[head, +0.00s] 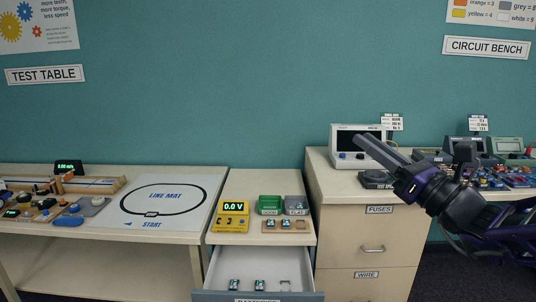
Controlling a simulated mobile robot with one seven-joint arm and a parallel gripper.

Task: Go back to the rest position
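My gripper (372,143) is at the right of the head view, at the end of my dark arm. Its grey fingers point up and to the left, in front of a white scope-like instrument (346,155) on the drawer cabinet. The fingers overlap from this angle, so I cannot tell whether they are open or shut. I see no object between them. Part of the instrument is hidden behind the fingers.
A drawer (220,268) under the middle table stands open, with several small items inside. A yellow meter (233,215) reads 0.0 V above it. The line mat (165,200) lies left. The circuit bench, crowded with devices, is behind my arm.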

